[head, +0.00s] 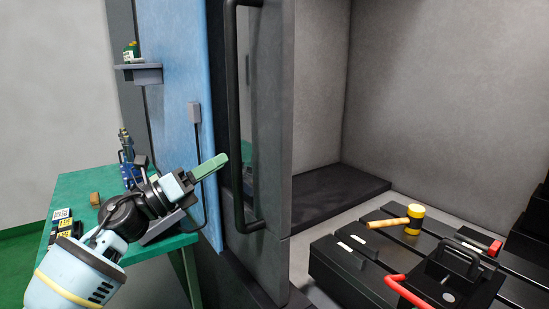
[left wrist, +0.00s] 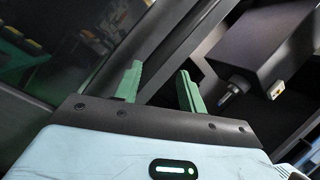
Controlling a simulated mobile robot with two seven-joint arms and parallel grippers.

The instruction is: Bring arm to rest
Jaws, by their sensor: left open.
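My left arm comes in from the lower left in the head view. My left gripper (head: 212,167) has green fingers that point right, close to the dark door handle (head: 235,130) of the machine. In the left wrist view the two green fingers of my left gripper (left wrist: 160,88) stand apart with nothing between them. Whether a finger touches the handle I cannot tell. My right gripper does not show.
A green table (head: 85,190) stands behind my left arm. Inside the open machine, a yellow mallet (head: 415,216) lies on the black slotted bed (head: 385,245). A red handle (head: 408,292) shows nearby.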

